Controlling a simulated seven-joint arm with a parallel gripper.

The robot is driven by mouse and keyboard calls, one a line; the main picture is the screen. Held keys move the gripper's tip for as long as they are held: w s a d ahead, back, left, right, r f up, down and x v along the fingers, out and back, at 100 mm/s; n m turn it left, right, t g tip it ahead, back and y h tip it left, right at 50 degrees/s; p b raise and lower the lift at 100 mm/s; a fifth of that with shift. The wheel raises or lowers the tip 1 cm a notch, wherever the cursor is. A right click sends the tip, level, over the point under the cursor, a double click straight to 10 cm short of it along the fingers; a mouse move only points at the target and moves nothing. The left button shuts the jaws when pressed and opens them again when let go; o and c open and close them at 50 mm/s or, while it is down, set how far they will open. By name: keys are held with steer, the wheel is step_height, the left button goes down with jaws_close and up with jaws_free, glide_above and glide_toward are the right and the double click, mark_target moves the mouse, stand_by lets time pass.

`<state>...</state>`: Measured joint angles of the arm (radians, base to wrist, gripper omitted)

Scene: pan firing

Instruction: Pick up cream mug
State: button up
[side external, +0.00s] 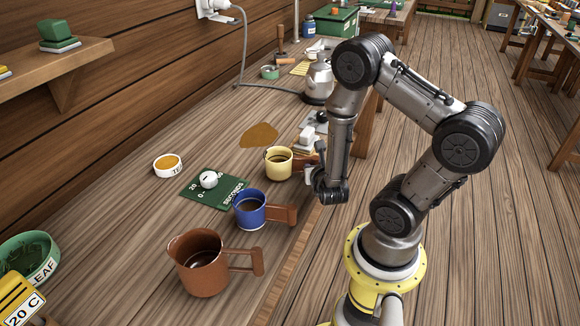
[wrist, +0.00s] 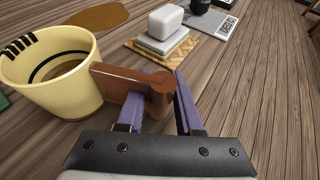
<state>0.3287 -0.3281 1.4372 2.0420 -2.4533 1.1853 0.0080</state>
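The cream mug (side external: 279,163) stands upright on the wooden bench with a brown handle pointing right. In the wrist view the cream mug (wrist: 52,75) is at the left, its brown handle (wrist: 120,82) reaching between my fingers. My gripper (wrist: 165,82) has two purple fingers spread apart, one on either side of the handle's outer end. They look open around it; contact is not clear. In the side view my gripper (side external: 316,180) is low at the mug's handle, its fingers partly hidden.
A blue mug (side external: 250,208) and a brown mug (side external: 198,262) stand nearer the camera. A green mat (side external: 232,189) holds a white timer (side external: 209,179). White blocks (wrist: 165,22) sit just beyond the handle. A kettle (side external: 320,78) stands farther back.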

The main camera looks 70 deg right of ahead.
steer(key=shift+d, duration=0.1)
jaws_close()
stand_by(1.4)
